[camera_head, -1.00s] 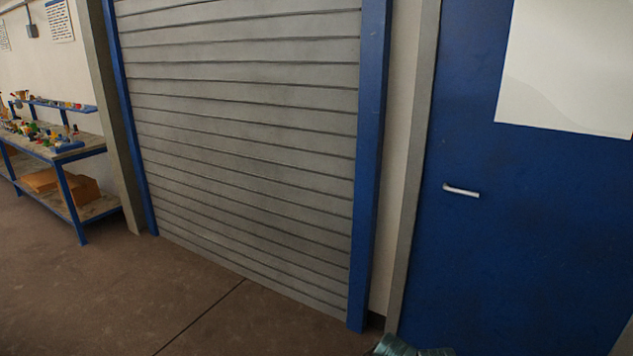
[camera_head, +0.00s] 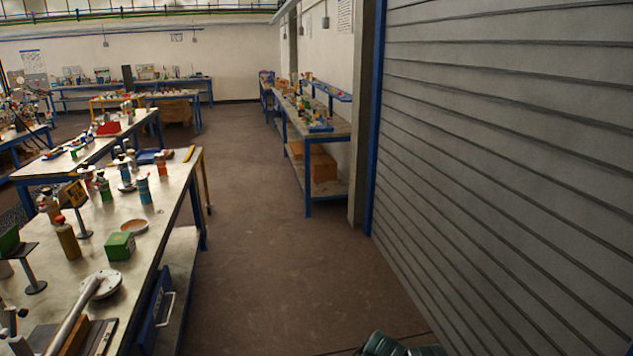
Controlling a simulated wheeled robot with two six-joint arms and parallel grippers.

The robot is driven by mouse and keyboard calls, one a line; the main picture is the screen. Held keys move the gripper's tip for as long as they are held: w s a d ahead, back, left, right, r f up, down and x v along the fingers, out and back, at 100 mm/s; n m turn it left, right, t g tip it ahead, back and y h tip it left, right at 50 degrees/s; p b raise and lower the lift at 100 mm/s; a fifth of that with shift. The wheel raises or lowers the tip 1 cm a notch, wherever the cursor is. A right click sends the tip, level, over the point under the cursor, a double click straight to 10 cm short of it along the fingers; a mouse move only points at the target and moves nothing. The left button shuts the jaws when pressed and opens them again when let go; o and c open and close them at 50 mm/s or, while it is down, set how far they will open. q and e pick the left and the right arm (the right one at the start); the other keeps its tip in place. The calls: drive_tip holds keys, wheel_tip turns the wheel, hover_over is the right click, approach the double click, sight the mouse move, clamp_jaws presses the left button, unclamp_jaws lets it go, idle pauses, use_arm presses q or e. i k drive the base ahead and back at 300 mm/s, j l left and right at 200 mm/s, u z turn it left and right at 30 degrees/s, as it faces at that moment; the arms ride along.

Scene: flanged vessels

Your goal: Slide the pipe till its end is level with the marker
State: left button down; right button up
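A grey pipe-like bar (camera_head: 68,322) lies at the lower left, on the near workbench (camera_head: 170,205). Its far end meets or overlaps a pale round flanged piece (camera_head: 102,284); I cannot tell whether they are joined. A brown block (camera_head: 75,338) sits beside the bar, close to the picture's bottom edge. The near end of the bar is cut off or hidden there. I cannot make out which thing is the marker. Neither of my grippers is in view.
A green box (camera_head: 120,246), a shallow brown dish (camera_head: 134,226) and several bottles stand on the near bench. A blue drawer (camera_head: 157,308) is under its right side.

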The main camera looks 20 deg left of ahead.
sight(54, 347)
drive_tip(key=i+j+u, duration=0.15)
drive_tip(key=i+u, duration=0.2)
drive_tip(key=u, duration=0.15)
drive_tip(key=i+u, duration=0.5)
drive_tip(key=i+l+u, duration=0.1)
drive_tip(key=i+u, duration=0.15)
drive_tip(key=u, duration=0.25)
drive_tip(key=i+l+u, duration=0.25)
drive_tip(key=u, duration=0.25)
drive_tip(key=i+l+u, duration=0.15)
drive_tip(key=i+u, duration=0.25)
drive_tip(key=i+l+u, duration=0.2)
drive_tip(key=u, duration=0.15)
drive_tip(key=i+l+u, duration=0.25)
drive_tip(key=l+u, duration=0.15)
drive_tip(key=i+l+u, duration=0.2)
drive_tip(key=l+u, duration=0.15)
